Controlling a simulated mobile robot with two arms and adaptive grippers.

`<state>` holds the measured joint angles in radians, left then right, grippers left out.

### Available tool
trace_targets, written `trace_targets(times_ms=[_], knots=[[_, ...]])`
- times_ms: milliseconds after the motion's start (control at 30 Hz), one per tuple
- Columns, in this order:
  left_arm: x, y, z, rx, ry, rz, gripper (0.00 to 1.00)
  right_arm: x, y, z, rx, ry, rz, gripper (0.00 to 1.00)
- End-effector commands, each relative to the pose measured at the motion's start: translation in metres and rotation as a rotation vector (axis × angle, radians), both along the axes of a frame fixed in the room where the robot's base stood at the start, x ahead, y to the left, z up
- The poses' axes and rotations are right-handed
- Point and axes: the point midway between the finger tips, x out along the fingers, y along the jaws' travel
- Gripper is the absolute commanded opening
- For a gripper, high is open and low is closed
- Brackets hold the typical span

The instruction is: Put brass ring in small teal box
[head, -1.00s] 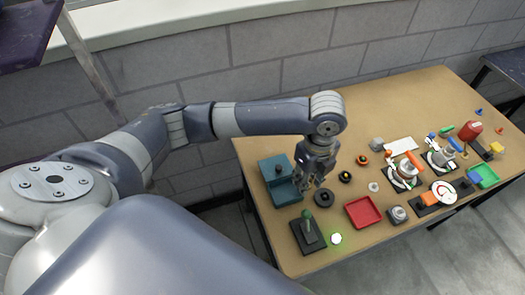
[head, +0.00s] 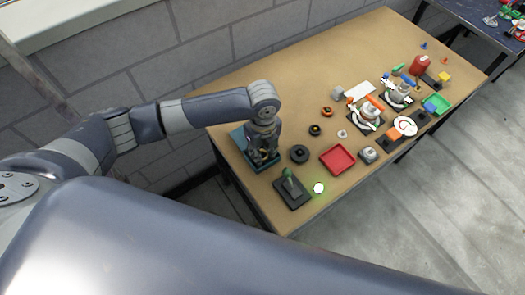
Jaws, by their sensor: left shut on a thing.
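The small teal box (head: 238,138) stands at the table's near left corner, partly hidden behind my left gripper. My left gripper (head: 261,160) points down over the box, its fingers at or just above it; I cannot tell whether they touch it. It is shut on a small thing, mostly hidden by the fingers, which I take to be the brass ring. No other brass ring can be made out on the table. My right gripper is not in view.
Close by are a black round piece (head: 299,154), a green-handled lever on a dark base (head: 290,188), a glowing light (head: 319,188) and a red tray (head: 337,159). Several other parts crowd the right side. The table's back middle is clear.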

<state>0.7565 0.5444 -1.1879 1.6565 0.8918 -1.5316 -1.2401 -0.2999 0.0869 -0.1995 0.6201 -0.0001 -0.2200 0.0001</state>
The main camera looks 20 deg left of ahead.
Motion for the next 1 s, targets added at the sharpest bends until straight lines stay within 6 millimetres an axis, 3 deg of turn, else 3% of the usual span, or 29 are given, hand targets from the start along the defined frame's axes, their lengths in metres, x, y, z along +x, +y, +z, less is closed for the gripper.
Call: trace_targets(times_ms=[400,433,467,800,1000], knots=[[0.000,0.000,-0.010,0.000,-0.001,0.001,0.05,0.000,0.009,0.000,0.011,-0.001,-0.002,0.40],[0.000,0.000,-0.010,0.000,-0.001,0.000,0.35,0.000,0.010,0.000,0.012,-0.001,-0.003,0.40],[0.000,0.000,-0.009,0.000,-0.001,0.000,0.37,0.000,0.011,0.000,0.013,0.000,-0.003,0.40],[0.001,0.000,-0.007,0.000,-0.002,0.000,0.37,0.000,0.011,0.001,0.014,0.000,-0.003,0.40],[0.002,-0.001,0.018,-0.003,-0.006,-0.002,0.37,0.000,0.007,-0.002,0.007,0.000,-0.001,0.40]])
